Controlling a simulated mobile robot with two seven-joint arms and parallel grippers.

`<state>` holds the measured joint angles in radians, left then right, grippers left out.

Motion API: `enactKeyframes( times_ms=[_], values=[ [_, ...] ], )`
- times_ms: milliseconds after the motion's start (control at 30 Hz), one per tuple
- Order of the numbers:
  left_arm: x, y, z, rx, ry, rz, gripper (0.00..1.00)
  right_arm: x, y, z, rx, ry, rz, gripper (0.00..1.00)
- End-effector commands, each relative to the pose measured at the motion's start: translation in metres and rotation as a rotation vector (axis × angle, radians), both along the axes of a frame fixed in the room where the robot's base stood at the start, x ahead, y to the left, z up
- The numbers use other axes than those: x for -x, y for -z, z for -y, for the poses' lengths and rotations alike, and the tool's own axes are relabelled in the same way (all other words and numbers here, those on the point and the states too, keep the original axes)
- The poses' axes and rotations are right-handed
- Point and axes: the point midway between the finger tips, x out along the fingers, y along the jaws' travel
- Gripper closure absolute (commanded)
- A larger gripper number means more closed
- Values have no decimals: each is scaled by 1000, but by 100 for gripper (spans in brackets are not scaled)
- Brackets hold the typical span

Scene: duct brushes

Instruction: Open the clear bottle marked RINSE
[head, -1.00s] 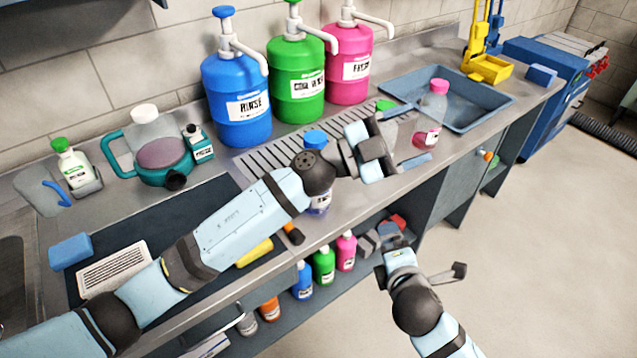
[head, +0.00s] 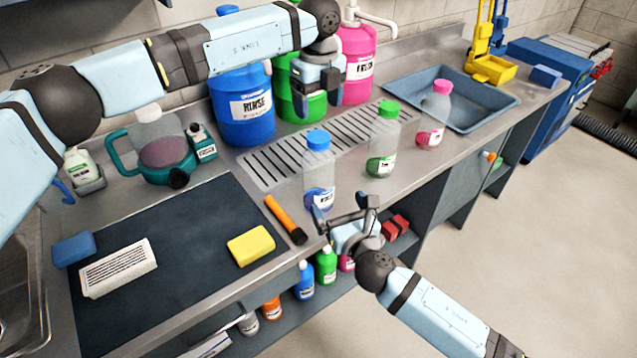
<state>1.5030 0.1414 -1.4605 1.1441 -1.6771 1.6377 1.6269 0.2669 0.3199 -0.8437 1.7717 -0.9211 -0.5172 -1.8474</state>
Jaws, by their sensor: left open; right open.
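A clear bottle with a blue cap (head: 319,166) and blue liquid stands upright on the steel counter; its small label is hard to read, but its blue matches the big blue RINSE jug (head: 242,112). Its cap is on. My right gripper (head: 345,212) is open and empty at the counter's front edge, close to the bottle's lower right; I cannot tell whether it touches. My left gripper (head: 320,112) is open, raised behind and above the bottle, in front of the green jug (head: 290,98).
A green-capped clear bottle (head: 383,145) and a pink-capped one (head: 435,112) stand to the right. An orange-handled tool (head: 284,218) and a yellow sponge (head: 251,246) lie to the left. A slotted drain (head: 270,165) is behind. The dark mat (head: 160,235) has free room.

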Motion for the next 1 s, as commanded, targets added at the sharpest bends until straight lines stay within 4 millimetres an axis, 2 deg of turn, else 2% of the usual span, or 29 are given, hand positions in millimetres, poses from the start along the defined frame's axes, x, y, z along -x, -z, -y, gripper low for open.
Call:
enactKeyframes(
  times_ms=[300, 500, 700, 1000],
  values=[
    [0, 0, 1, 3, 2, -1, 26, -60, -1, -23, -3, 2, -1, 0],
    [1, 0, 1, 4, 3, -1, 26, -89, 0, -34, -2, 2, -2, 0],
    [1, 0, 1, 4, 3, -1, 26, -103, 0, -39, -2, 2, -2, 0],
    [1, 0, 1, 5, 3, -1, 26, -106, 0, -40, -2, 2, -2, 0]
  ],
)
